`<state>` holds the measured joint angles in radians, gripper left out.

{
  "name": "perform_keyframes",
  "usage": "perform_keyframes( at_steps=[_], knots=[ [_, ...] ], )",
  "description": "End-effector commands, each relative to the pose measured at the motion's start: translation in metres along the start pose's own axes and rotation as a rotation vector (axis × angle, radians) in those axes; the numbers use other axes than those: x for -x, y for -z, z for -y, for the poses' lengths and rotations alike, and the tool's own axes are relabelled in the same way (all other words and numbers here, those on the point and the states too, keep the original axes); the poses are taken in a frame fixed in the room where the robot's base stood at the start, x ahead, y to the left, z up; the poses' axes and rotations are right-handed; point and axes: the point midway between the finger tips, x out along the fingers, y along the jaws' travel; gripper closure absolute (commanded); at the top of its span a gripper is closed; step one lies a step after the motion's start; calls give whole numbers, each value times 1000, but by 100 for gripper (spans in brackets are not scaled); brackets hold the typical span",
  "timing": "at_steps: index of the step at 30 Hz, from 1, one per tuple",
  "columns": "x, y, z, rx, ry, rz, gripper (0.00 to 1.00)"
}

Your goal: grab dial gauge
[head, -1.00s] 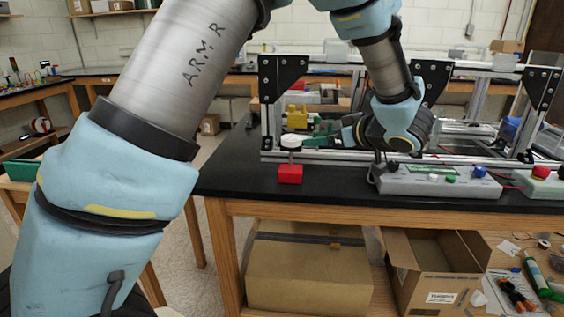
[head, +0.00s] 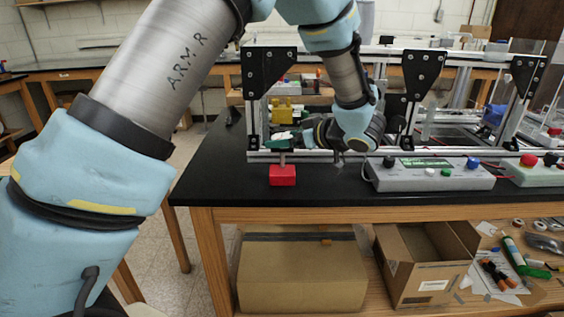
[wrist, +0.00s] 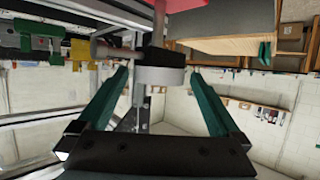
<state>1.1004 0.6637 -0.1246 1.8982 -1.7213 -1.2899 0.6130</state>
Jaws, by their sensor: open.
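The dial gauge has a red block base (head: 282,175) that stands on the black bench top near its front left. A thin post rises from the base to a round pale head, mostly hidden behind my gripper in the head view. In the wrist view the pale grey round head (wrist: 160,76) lies between the two green fingers of my gripper (wrist: 159,88), with a gap visible on each side. The gripper is open. It also shows in the head view (head: 284,137), reaching in from the right at the height of the gauge head.
An aluminium extrusion frame (head: 330,155) with black corner plates stands just behind the gauge. A grey control box (head: 430,178) with knobs sits to its right. Yellow parts (head: 284,113) stand behind. The bench top left of the gauge is clear.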

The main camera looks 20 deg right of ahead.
Motion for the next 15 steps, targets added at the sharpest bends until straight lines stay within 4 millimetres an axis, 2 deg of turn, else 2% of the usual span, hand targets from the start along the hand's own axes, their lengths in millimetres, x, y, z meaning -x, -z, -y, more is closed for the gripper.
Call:
perform_keyframes(
  at_steps=[9,15],
  knots=[
    [-42,2,1,-1,1,0,0],
    [-45,1,0,1,0,0,0]
  ],
)
